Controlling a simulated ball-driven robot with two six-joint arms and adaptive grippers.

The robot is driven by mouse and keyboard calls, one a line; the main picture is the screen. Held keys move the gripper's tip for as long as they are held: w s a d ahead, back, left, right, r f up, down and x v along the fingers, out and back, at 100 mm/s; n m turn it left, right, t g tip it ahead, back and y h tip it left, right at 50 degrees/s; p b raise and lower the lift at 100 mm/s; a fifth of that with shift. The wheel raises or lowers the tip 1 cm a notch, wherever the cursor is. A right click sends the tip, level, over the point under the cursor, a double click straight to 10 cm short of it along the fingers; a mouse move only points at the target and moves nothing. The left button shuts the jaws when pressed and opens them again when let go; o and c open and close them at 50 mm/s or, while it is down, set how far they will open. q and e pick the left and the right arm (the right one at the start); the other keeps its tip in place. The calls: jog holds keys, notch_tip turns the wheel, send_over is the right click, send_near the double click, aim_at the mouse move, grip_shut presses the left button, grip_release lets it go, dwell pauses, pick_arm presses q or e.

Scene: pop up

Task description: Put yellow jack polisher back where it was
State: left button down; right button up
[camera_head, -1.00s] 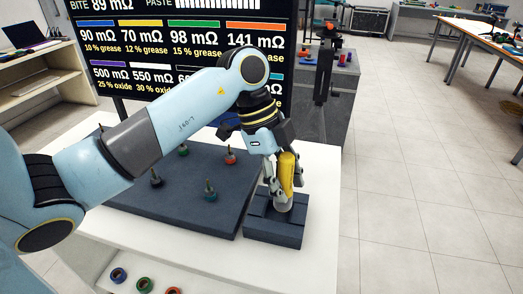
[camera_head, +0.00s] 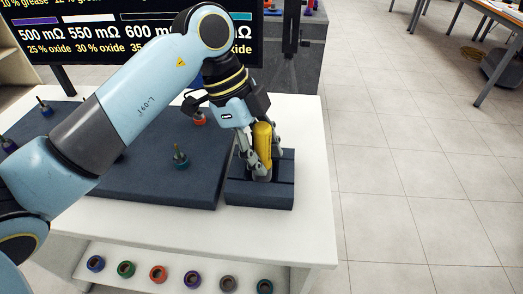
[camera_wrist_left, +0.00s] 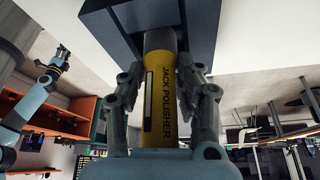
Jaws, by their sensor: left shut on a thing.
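The yellow jack polisher (camera_head: 263,137) is a yellow cylinder with a grey lower end, standing roughly upright over the small dark block (camera_head: 258,197). My left gripper (camera_head: 262,168) is shut on it, with fingers on both sides. In the left wrist view, the polisher (camera_wrist_left: 161,90) shows its "JACK POLISHER" lettering between the fingers. Its grey end meets the dark block (camera_wrist_left: 203,30); I cannot tell how deep it sits, since the contact is partly hidden. My right gripper (camera_wrist_left: 62,52) shows small at the left of the wrist view, away from the block; its jaws are too small to read.
A large dark board (camera_head: 140,190) lies beside the block on the white table (camera_head: 313,200) and bears several small coloured jacks, one teal (camera_head: 181,160). Several coloured rings (camera_head: 158,273) lie on the shelf below. A display screen (camera_head: 120,40) stands behind. Floor to the right is open.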

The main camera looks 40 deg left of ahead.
pick_arm(q)
jog(key=c, duration=0.9)
grip_release()
jog(key=p+v, duration=0.2)
jog(key=v, duration=1)
jog(key=shift+r, duration=0.2)
